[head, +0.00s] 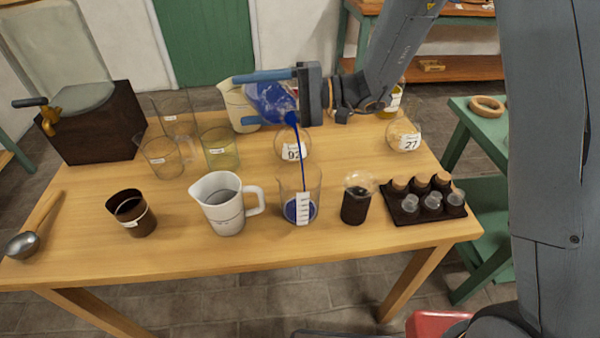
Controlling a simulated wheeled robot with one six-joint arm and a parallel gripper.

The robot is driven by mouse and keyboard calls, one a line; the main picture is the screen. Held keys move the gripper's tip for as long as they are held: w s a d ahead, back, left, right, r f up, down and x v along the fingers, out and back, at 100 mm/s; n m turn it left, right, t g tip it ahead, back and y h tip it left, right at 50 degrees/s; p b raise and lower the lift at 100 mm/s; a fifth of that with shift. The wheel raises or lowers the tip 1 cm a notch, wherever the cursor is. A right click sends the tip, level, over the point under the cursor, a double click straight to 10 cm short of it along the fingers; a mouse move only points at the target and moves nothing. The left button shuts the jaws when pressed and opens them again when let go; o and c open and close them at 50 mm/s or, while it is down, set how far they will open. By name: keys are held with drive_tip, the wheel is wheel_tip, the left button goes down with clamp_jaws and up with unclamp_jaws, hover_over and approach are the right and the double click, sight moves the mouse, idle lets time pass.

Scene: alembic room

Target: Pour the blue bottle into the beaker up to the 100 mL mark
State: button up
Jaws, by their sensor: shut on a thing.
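The blue bottle (270,101) is tipped over on its side above the table, its neck lower and to the right. My gripper (272,78) is shut on it, with a finger on either side. A stream of blue liquid falls from its mouth into the clear beaker (313,188) below. The beaker stands upright near the front of the table and has a white scale strip on its front. Blue liquid lies in its lower part, around the lower marks of the strip. The numbers on the strip are too small to read.
A white jug (226,205) stands left of the beaker, and a dark-filled vessel (356,200) stands close on its right. A round flask labelled 92 (291,146) is just behind. A rack of small vials (426,204) sits at the right. The table (270,248) is clear along its front edge.

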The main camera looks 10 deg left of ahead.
drive_tip(key=shift+r+n+b, duration=0.4)
drive_tip(key=shift+r, duration=0.1)
idle(2.2)
drive_tip(key=shift+s+f+m+h+p, duration=0.1)
drive_tip(key=shift+f+m+h+p, duration=0.55)
drive_tip(key=shift+f+m, duration=0.8)
drive_tip(key=s+d+f+m+g+h+p, duration=0.2)
drive_tip(key=s+f+m+g+h+p, duration=0.2)
drive_tip(key=m+p, duration=0.5)
drive_tip(key=shift+d+f+m+h, duration=0.35)
drive_tip(key=shift+d+f+m, duration=0.1)
drive_tip(key=shift+m, duration=0.1)
idle(0.7)
